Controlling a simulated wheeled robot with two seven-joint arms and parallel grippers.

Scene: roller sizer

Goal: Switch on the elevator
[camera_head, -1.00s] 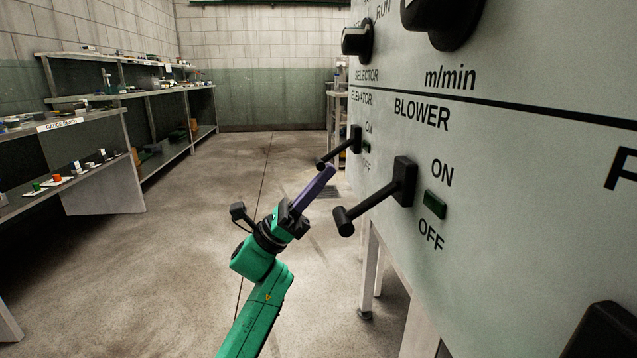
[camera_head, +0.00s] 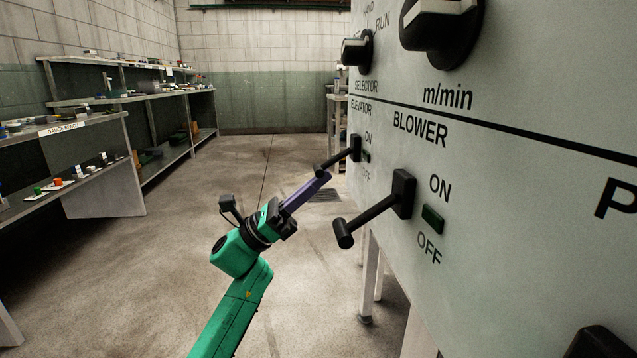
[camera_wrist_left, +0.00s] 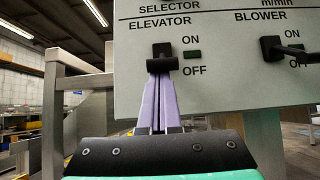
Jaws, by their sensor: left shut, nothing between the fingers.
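The elevator switch (camera_head: 340,156) is a black lever on the grey panel (camera_head: 500,200), below the ELEVATOR label, with ON above and OFF below. Its lever points out and slants down in the head view. The elevator switch also shows in the left wrist view (camera_wrist_left: 162,62), with a dark green lamp (camera_wrist_left: 193,54) beside it. My left gripper (camera_head: 321,177) has purple fingers, shut and empty. Its fingertips are just below the lever's end; in the left wrist view they (camera_wrist_left: 159,78) sit right under the handle. I cannot tell whether they touch. My right gripper is not in view.
The blower switch (camera_head: 375,215), a similar black lever, sticks out nearer to me on the same panel, right of my left gripper. Black knobs (camera_head: 357,50) are above. Shelves (camera_head: 95,130) line the left wall. The floor (camera_head: 150,270) between is clear.

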